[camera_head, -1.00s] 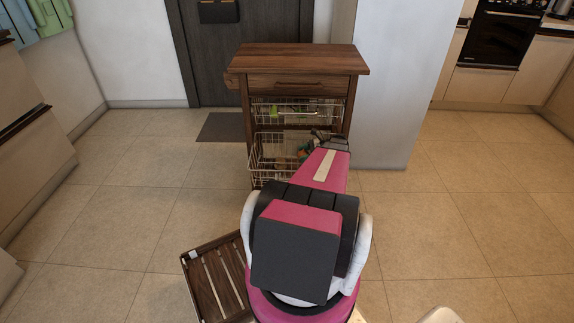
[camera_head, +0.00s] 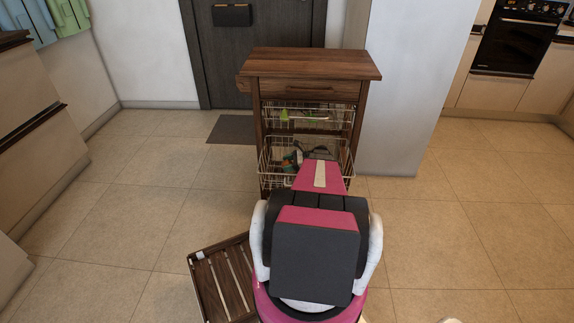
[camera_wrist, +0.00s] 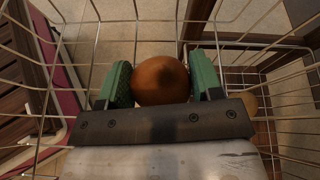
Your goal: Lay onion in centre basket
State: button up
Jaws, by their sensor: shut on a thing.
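The onion (camera_wrist: 160,79) is round and orange-brown, between the two green finger pads of my gripper (camera_wrist: 160,88) in the wrist view. My gripper is shut on it. Wires of the centre basket (camera_wrist: 280,40) surround the gripper and the onion in that view. In the head view the pulled-out centre basket (camera_head: 266,160) hangs in the wooden trolley, with my gripper (camera_head: 292,160) at it. My arm hides part of the basket, and the onion cannot be made out there. Whether the onion touches the basket floor I cannot tell.
The wooden trolley (camera_head: 312,62) has a drawer and an upper wire basket (camera_head: 340,117) with green items. A brownish item (camera_wrist: 247,103) shows right of the gripper. A slatted wooden piece (camera_head: 222,285) is at lower left.

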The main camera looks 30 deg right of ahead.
jog(key=shift+w+a+f, duration=0.15)
jog(key=shift+f, duration=0.05)
jog(key=o, duration=1)
jog(key=shift+c, duration=0.2)
jog(key=shift+v, duration=3.8)
